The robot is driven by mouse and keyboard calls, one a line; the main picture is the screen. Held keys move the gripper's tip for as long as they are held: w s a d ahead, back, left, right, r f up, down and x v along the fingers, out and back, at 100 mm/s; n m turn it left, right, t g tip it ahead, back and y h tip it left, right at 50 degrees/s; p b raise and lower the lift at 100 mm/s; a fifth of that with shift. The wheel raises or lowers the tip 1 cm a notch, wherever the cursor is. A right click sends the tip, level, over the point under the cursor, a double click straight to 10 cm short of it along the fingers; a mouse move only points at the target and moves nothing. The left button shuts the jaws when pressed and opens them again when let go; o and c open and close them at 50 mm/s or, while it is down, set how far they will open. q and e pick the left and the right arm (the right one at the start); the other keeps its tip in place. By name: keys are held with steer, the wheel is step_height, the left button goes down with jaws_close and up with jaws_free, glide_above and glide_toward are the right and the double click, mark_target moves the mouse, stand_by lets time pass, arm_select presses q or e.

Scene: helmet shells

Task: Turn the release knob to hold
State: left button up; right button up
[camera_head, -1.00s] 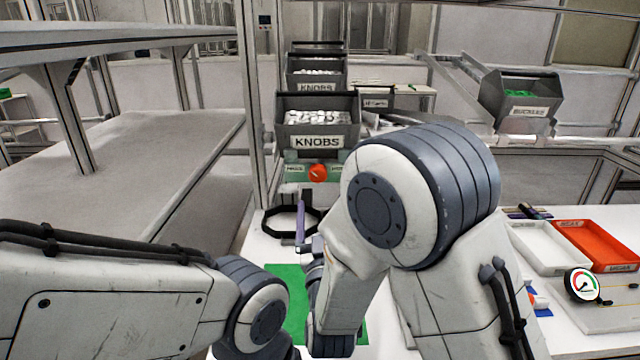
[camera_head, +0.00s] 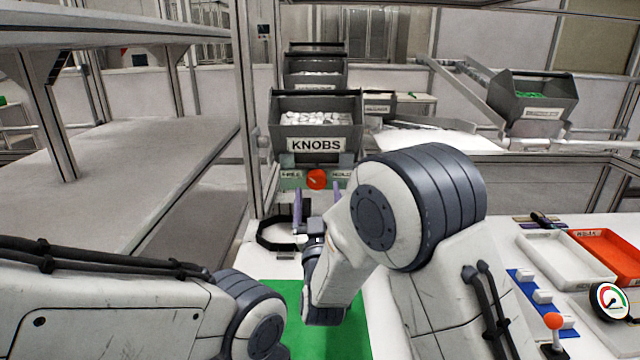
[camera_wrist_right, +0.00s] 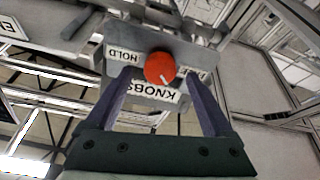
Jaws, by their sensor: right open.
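The red release knob (camera_head: 317,180) sits on a small green-grey plate below the front KNOBS bin. Its pale pointer mark leans up and left, toward the left label, which seems to read FREE; the right label (camera_head: 341,174) seems to read HOLD. My right gripper (camera_head: 318,192) is open, its two purple fingers pointing up just below and in front of the knob. In the right wrist view the knob (camera_wrist_right: 160,67) shows between the fingertips, with clear gaps at both sides and the HOLD label (camera_wrist_right: 124,54) to its left. My left gripper is out of view.
The KNOBS bin (camera_head: 316,124) hangs just above the knob. A black ring-shaped holder (camera_head: 270,238) stands left of my right gripper. A green mat (camera_head: 285,285) lies below. White and red trays (camera_head: 610,252), a gauge (camera_head: 609,301) and a red-topped lever (camera_head: 554,322) are at right.

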steer(key=shift+x, duration=1.3)
